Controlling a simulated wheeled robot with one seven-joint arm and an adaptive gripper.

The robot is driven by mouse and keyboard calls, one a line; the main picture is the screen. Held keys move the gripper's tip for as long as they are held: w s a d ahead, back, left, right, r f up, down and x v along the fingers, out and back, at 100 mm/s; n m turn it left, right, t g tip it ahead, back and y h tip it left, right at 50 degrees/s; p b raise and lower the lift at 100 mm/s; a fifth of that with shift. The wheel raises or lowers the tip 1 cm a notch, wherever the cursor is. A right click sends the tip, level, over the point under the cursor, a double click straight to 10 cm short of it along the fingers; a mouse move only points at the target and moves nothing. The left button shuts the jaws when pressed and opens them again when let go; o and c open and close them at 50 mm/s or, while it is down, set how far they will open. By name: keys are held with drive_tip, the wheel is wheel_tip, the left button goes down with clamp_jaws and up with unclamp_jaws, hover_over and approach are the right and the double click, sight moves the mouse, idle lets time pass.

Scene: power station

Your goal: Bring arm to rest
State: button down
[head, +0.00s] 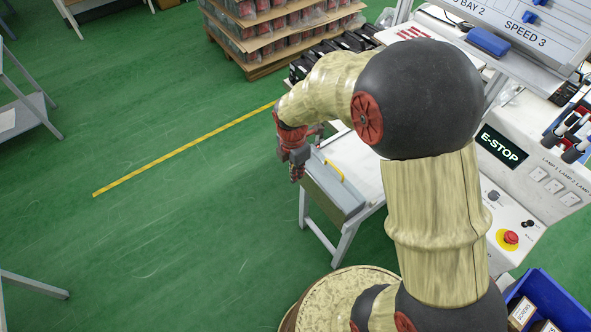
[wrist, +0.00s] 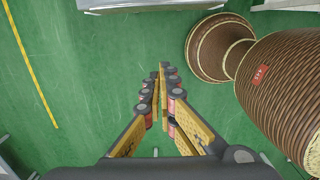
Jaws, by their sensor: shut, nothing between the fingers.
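My arm is raised and bent in the head view, with its far end reaching left. Nothing is held.
A control bench with an E-STOP sign (head: 502,147) and a red button (head: 510,237) stands at the right. A blue bin (head: 560,296) is at the lower right. Stacked pallets (head: 262,62) stand behind. Green floor (head: 150,240) with a yellow line (head: 185,148) is open at left.

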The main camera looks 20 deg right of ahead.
drive_tip(key=shift+r, duration=0.6)
drive_tip(key=s+d+r+m+t+b, duration=0.2)
drive_tip(key=s+r+m+t+b, duration=0.3)
drive_tip(key=s+r+m, duration=1.2)
drive_tip(key=s+m+b, duration=0.1)
drive_tip(key=s+m, duration=0.1)
drive_tip(key=m, duration=0.2)
drive_tip(key=shift+d+r+m+y+b, duration=0.15)
drive_tip(key=shift+r+m+y+b, duration=0.15)
drive_tip(key=shift+r+b, duration=0.1)
